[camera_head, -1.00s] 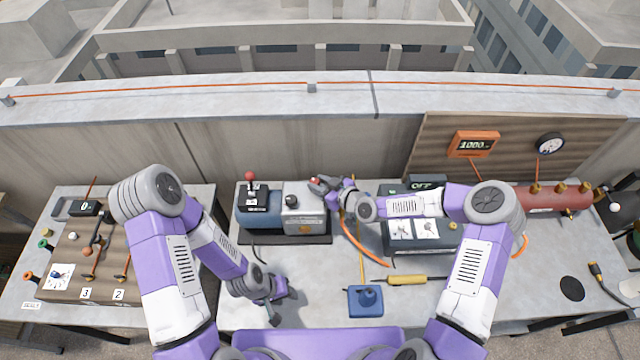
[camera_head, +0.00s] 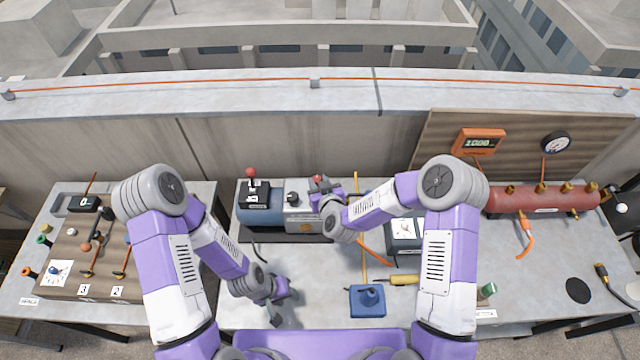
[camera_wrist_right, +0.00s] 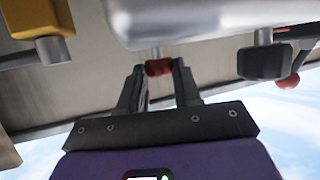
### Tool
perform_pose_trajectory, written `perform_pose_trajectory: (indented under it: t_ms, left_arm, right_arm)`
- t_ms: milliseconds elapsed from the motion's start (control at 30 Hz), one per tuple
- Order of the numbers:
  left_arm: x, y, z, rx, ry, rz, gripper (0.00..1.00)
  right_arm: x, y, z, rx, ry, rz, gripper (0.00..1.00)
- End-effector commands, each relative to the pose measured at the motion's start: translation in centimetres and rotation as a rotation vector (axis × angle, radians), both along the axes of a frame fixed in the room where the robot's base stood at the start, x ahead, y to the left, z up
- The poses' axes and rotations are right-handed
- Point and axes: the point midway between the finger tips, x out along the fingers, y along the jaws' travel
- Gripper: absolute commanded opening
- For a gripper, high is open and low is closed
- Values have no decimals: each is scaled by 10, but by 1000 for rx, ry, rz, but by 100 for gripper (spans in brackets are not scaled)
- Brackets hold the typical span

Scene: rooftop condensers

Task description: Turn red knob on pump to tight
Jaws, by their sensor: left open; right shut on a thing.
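The pump (camera_head: 268,214), blue and grey, stands on a dark base near the back of the middle table. Its red knob (camera_wrist_right: 159,67) shows in the right wrist view, on a short stem from the grey body. My right gripper (camera_wrist_right: 160,75) is shut on the red knob, one finger on each side. In the head view my right gripper (camera_head: 318,184) is at the right end of the pump, and its wrist hides part of that end. My left gripper (camera_head: 274,314) is open and empty, low over the front left of the middle table.
A red-topped lever (camera_head: 250,174) and a black knob (camera_head: 292,198) are on top of the pump. A blue block (camera_head: 367,301) and a yellow-handled tool (camera_head: 403,280) lie in front. A red manifold (camera_head: 545,201) stands at right. The left table holds a valve panel (camera_head: 60,245).

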Motion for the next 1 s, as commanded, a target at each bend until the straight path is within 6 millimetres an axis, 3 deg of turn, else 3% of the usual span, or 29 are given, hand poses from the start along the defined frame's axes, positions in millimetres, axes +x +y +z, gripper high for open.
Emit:
perform_pose_trajectory:
  t_ms: [567,600,733,1000]
  left_arm:
    - [0,0,-2,0,0,0,43]
    - [0,0,-2,0,0,0,43]
    - [0,0,-2,0,0,0,43]
    - [0,0,-2,0,0,0,43]
  right_arm:
    - [0,1,1,2,-1,-43,2]
    - [0,1,1,2,-1,-43,37]
    - [0,1,1,2,-1,-43,57]
    - [0,1,0,1,0,-42,58]
